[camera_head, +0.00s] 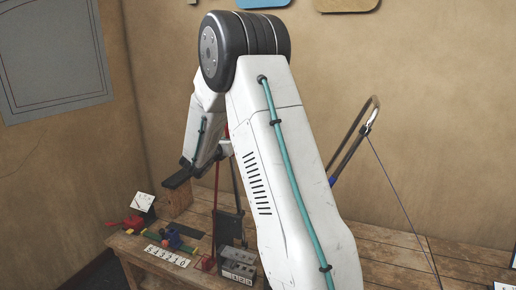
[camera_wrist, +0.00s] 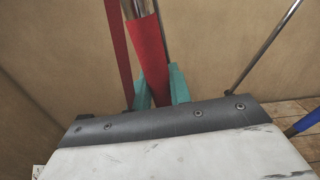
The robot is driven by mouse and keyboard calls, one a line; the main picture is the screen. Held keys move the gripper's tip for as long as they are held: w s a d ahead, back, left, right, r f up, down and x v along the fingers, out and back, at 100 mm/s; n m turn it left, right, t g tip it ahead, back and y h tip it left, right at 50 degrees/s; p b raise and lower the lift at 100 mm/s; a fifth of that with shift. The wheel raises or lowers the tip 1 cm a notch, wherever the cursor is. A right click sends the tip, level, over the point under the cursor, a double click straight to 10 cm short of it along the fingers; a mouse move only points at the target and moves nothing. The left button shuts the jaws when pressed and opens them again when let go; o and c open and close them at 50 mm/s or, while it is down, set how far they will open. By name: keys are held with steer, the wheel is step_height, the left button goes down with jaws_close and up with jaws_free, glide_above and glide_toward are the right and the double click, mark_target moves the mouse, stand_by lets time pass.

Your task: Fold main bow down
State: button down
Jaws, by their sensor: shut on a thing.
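My gripper (camera_wrist: 157,75) shows in the wrist view with its two teal fingers shut on a red sleeve (camera_wrist: 147,40) around a metal bar. A flat red strip (camera_wrist: 119,50) runs beside the left finger. To the right a slanted metal bar (camera_wrist: 266,45) carries a blue sleeve (camera_wrist: 308,121), apart from the fingers. My arm hides much of the frame and the fingers there, so the bow's full shape cannot be told.
A wooden bench (camera_head: 385,250) runs below. A dark box (camera_head: 238,264) stands near my arm. Walls rise behind; the bench's right part looks mostly clear.

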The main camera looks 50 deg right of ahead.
steer(key=shift+w+a+f+n, duration=0.2)
steer(key=shift+w+a+n, duration=0.15)
steer(key=shift+w, duration=0.55)
steer(key=shift+w+a+f+n, duration=0.2)
steer(key=shift+w+a+n, duration=0.1)
steer(key=shift+w, duration=0.65)
steer(key=shift+w+a+f+n, duration=0.2)
steer(key=shift+w+a+n, duration=0.15)
steer(key=shift+w, duration=0.55)
steer(key=w, duration=0.1)
steer(key=w+a+f+n, duration=0.1)
steer(key=w, duration=0.1)
steer(key=w+f+n, duration=0.1)
steer(key=w, duration=0.1)
steer(key=shift+a+f, duration=0.1)
steer(key=shift+a, duration=0.25)
steer(key=shift+w+a+f+n, duration=0.35)
steer(key=shift+w+f, duration=0.15)
steer(key=shift+w, duration=0.3)
steer(key=shift+w+a+f+n, duration=0.2)
steer(key=shift+w+f+n, duration=0.1)
steer(key=shift+w+f, duration=0.4)
steer(key=shift+w+a+f+n, duration=0.3)
steer(key=shift+w+f+n, duration=0.05)
steer(key=shift+w, duration=0.55)
